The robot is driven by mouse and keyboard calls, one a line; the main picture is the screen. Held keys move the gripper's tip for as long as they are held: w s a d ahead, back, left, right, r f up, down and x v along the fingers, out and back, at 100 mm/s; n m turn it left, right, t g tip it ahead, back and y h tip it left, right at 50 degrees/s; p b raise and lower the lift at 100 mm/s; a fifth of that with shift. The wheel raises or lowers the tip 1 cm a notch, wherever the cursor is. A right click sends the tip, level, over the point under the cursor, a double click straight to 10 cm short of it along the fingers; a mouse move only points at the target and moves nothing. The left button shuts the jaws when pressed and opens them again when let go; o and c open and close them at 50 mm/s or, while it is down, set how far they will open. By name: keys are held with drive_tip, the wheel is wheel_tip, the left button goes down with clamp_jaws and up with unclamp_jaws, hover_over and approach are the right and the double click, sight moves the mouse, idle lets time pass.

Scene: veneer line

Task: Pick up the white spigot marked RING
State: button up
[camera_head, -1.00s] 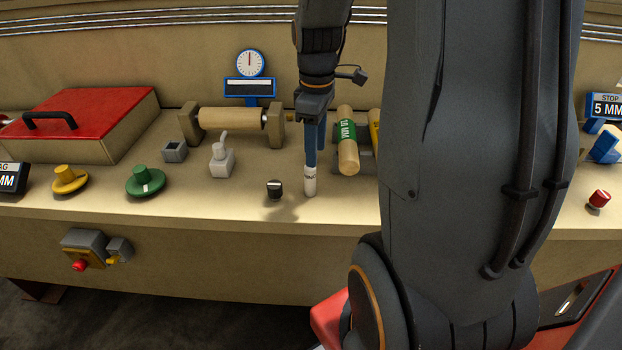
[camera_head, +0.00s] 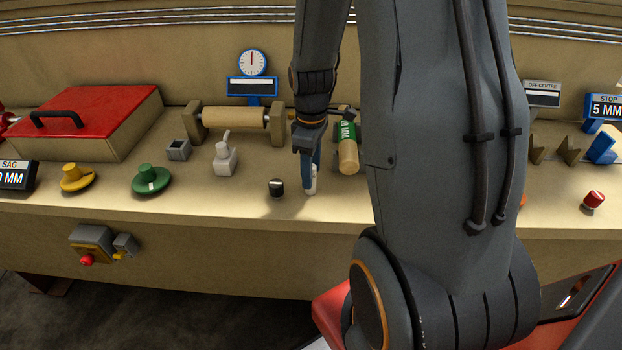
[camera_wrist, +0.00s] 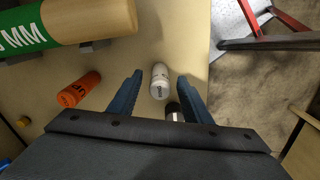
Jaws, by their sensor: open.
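The white spigot (camera_wrist: 160,82) stands on the bench and shows between my two blue fingers in the wrist view. Its lettering is too small to read there. In the head view only part of the white spigot (camera_head: 313,180) shows, the rest hidden behind a finger. My gripper (camera_head: 309,178) is open, with its fingers pointing down at the spigot. In the wrist view my gripper (camera_wrist: 155,88) has one finger on each side of the spigot, with gaps. I cannot tell whether the fingertips reach down to it.
A black knob (camera_head: 276,187) stands just left of the spigot. An orange spigot (camera_wrist: 80,91) and a green-banded roller (camera_head: 348,150) are close by on the other side. A grey dispenser (camera_head: 225,158) stands farther left. The bench's front edge is near.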

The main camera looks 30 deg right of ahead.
clamp_jaws()
drive_tip(key=shift+r, duration=0.1)
